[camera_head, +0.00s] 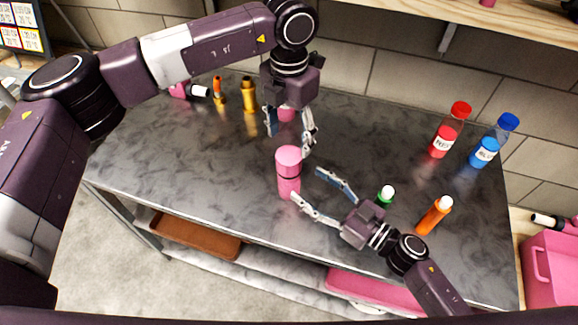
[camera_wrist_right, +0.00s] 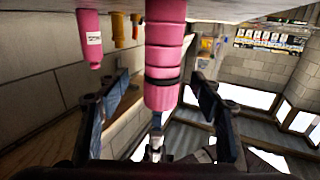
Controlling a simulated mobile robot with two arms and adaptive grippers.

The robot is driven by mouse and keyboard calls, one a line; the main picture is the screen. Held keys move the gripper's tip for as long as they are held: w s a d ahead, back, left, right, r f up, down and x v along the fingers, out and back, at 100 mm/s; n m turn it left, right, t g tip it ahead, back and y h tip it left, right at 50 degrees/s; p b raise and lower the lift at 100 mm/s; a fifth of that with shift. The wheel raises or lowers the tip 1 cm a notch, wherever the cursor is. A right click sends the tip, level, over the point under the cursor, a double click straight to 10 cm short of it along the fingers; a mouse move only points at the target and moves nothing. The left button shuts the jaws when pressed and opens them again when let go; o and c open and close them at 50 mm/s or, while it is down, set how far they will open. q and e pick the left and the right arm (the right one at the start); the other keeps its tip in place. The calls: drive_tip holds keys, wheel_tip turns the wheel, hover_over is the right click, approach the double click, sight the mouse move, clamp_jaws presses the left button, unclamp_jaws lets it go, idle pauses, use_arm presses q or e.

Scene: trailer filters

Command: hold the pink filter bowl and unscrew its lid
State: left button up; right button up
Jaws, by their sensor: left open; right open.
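The pink filter bowl (camera_head: 289,186) stands upright near the front middle of the grey table, with its pink lid (camera_head: 288,156) on top above a dark ring. My left gripper (camera_head: 290,139) points down, open, just behind and above the lid. My right gripper (camera_head: 306,184) is open and low at the right of the bowl, its fingertips facing it. In the right wrist view the scene is upside down: the bowl (camera_wrist_right: 165,35) and lid (camera_wrist_right: 161,97) appear between my right fingers (camera_wrist_right: 156,105), with no clear contact.
Another pink bottle (camera_head: 286,114) stands behind, partly hidden by my left gripper. A green bottle (camera_head: 386,197) and an orange bottle (camera_head: 433,216) stand close to my right gripper. Red (camera_head: 441,146) and blue (camera_head: 485,152) filters stand at the back right. The table's left front is clear.

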sight(297, 178)
drive_tip(key=shift+w+a+r, duration=0.1)
drive_tip(key=shift+a, duration=0.2)
drive_tip(key=x, duration=0.6)
drive_tip(key=shift+w+a, duration=0.2)
drive_tip(key=shift+a, duration=0.1)
clamp_jaws()
